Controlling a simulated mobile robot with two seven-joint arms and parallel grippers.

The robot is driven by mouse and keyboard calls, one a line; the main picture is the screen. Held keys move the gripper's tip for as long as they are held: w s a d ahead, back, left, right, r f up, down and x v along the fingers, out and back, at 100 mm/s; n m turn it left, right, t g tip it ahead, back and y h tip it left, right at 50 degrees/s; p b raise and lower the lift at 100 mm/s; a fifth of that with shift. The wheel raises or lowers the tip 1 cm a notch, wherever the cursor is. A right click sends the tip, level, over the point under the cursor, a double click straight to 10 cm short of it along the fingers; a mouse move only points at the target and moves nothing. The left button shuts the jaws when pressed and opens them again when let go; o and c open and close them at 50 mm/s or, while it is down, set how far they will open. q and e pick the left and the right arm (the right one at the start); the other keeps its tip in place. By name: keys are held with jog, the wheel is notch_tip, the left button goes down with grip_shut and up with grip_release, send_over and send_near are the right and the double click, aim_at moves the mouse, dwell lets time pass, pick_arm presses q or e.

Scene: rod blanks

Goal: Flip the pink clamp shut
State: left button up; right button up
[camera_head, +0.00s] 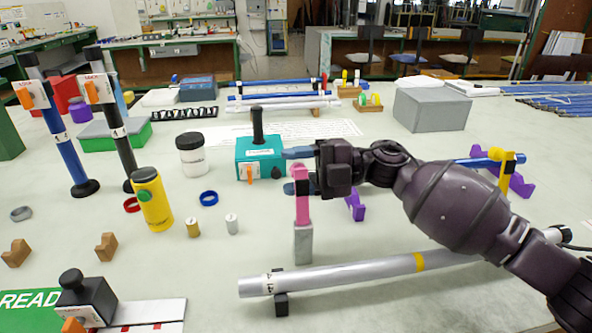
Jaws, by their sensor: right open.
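The pink clamp (302,208) stands upright on a grey block (303,245), behind the left part of a silver rod (345,274). Its pink arm points up, clear of the rod, so it looks open. My right gripper (289,171) reaches in from the right with its blue fingers apart. The top of the pink arm shows between the fingers in the picture; I cannot tell whether they touch it. The silver rod has a yellow band and rests on a small black support (281,304). My left gripper is out of view.
A teal box (258,160) with a black post stands behind the gripper. A yellow clamp (504,170) stands at a blue rod on the right. A yellow can (152,202), a blue ring (209,198) and small cylinders lie left.

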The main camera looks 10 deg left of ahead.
aim_at(300, 180)
grip_shut()
jog(key=shift+s+r, duration=0.1)
jog(key=shift+r, duration=0.05)
jog(key=shift+s+d+r+n+p, duration=0.2)
jog(key=shift+s+r+n+p, duration=0.25)
jog(key=shift+n, duration=0.35)
jog(key=shift+s+d+r+n+p, duration=0.2)
jog(key=shift+s+n+p, duration=0.15)
jog(key=shift+s+n, duration=0.3)
jog(key=shift+s+d+r+n+p, duration=0.1)
jog(key=shift+s+d+n+p, duration=0.1)
jog(key=shift+s+n, duration=0.25)
jog(key=shift+s+d+r+n+p, duration=0.15)
jog(key=shift+s+n, duration=0.1)
jog(key=shift+n, duration=0.35)
jog(key=shift+s+d+f+n, duration=0.1)
jog(key=shift+s+n, duration=0.3)
jog(key=shift+n, duration=0.1)
jog(key=shift+s+d+f+n, duration=0.1)
jog(key=shift+s+n, duration=0.25)
jog(key=shift+n, duration=0.15)
